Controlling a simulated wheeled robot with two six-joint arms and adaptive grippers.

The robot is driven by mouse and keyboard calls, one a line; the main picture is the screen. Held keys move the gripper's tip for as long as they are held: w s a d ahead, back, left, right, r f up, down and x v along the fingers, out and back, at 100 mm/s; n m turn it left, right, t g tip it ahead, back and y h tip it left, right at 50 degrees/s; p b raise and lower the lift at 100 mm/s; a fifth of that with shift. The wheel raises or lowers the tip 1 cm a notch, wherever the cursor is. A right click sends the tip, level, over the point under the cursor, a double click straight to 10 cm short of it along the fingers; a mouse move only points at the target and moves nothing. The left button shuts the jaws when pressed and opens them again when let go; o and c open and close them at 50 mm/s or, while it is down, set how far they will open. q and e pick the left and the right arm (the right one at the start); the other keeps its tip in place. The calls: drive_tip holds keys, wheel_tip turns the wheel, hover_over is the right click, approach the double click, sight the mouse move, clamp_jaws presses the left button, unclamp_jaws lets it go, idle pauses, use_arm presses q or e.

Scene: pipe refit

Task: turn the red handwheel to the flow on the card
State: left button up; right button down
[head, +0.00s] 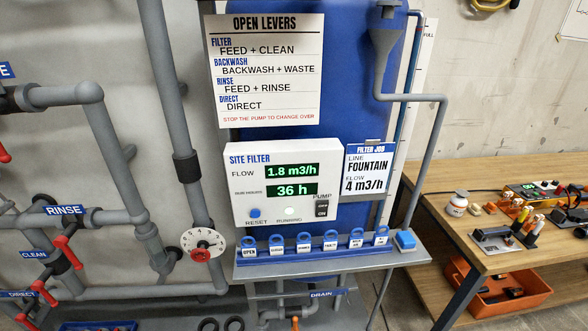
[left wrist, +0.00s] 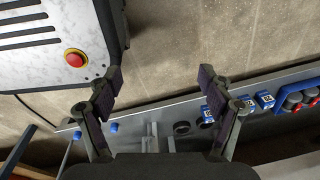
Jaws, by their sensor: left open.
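The red handwheel (head: 201,255) sits at the middle of a white numbered dial (head: 190,240) on a grey pipe, left of the site filter panel (head: 240,157). The panel's flow display (head: 292,171) reads 1.8 m3/h. The filter job card (head: 369,170) at its right reads line FOUNTAIN, flow 4 m3/h. My left gripper (left wrist: 161,80) is open and empty in the left wrist view, with the handwheel not visible there. Neither gripper shows in the head view.
Red valve levers (head: 68,252) stand on the pipes at left. A shelf with blue tags (head: 303,247) juts out below the panel. A wooden bench (head: 480,180) with tools is at right, an orange crate (head: 500,296) under it. The left wrist view shows a red button (left wrist: 75,58) on a cabinet.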

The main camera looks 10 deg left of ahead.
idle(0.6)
use_arm(q)
drive_tip(key=w+a+r+m+t+y+b, duration=0.15)
drive_tip(key=w+a+m+t, duration=0.35)
drive_tip(key=w, duration=0.6)
drive_tip(key=m+t+y+b, duration=0.2)
drive_tip(key=m+t+b, duration=0.45)
drive_tip(key=m, duration=0.65)
approach(200, 258)
drive_tip(key=s+a+f, duration=0.1)
drive_tip(key=a+f, duration=0.1)
drive_tip(key=f, duration=0.6)
drive_tip(key=s+a+f, duration=0.2)
drive_tip(key=f, duration=0.7)
drive_tip(key=w+d+r+m+t, duration=0.1)
drive_tip(key=d+r+m+t, duration=0.1)
drive_tip(key=r, duration=0.5)
drive_tip(key=w+d+r+m+t, duration=0.1)
drive_tip(key=w+r+m+t, duration=0.15)
drive_tip(key=r, duration=0.35)
drive_tip(key=x, duration=0.5)
drive_tip(key=p+x, duration=0.1)
drive_tip(key=x, duration=0.3)
drive_tip(key=shift+w+r, duration=0.2)
drive_tip(key=shift+w, duration=0.25)
